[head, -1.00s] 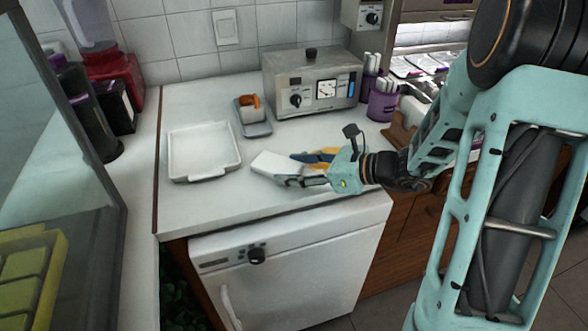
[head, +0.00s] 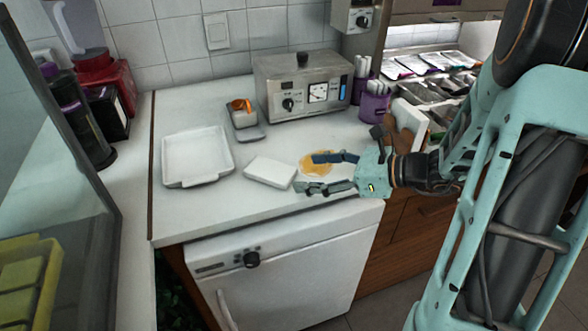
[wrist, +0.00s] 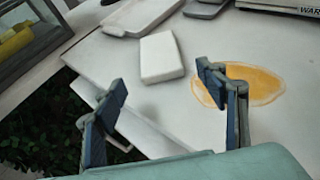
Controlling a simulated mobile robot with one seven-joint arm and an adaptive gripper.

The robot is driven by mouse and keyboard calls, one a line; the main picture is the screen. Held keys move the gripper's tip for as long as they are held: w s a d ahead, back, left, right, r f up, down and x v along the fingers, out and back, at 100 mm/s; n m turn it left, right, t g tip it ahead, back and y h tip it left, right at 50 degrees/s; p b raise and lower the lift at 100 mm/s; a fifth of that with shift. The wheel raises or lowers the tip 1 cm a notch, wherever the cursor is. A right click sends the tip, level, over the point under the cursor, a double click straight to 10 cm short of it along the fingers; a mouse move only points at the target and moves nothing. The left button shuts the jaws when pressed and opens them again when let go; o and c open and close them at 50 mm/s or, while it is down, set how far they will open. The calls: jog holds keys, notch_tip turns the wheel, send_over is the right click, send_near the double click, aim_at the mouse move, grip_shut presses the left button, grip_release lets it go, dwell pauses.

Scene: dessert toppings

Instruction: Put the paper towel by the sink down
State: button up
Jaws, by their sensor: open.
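The paper towel, a flat white rectangular pad (head: 270,172), lies on the counter between the white tray and my gripper. It also shows in the wrist view (wrist: 161,57), ahead of the fingers and apart from them. My gripper (head: 325,172) is open and empty, just right of the pad. Its two fingers are spread wide in the wrist view (wrist: 160,110). An orange-yellow spill (head: 313,164) lies on the counter behind and partly under the gripper in the head view. No sink shows clearly.
A white tray (head: 197,180) sits to the left of the pad. Behind are a small dish with an orange item (head: 243,112), a metal appliance (head: 301,88) and purple cups (head: 373,107). The counter's front edge is close below my gripper.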

jog(key=v, duration=0.4)
jog(key=shift+s+d+r, duration=0.15)
jog(key=shift+s+d, duration=0.05)
jog(key=shift+d, duration=0.15)
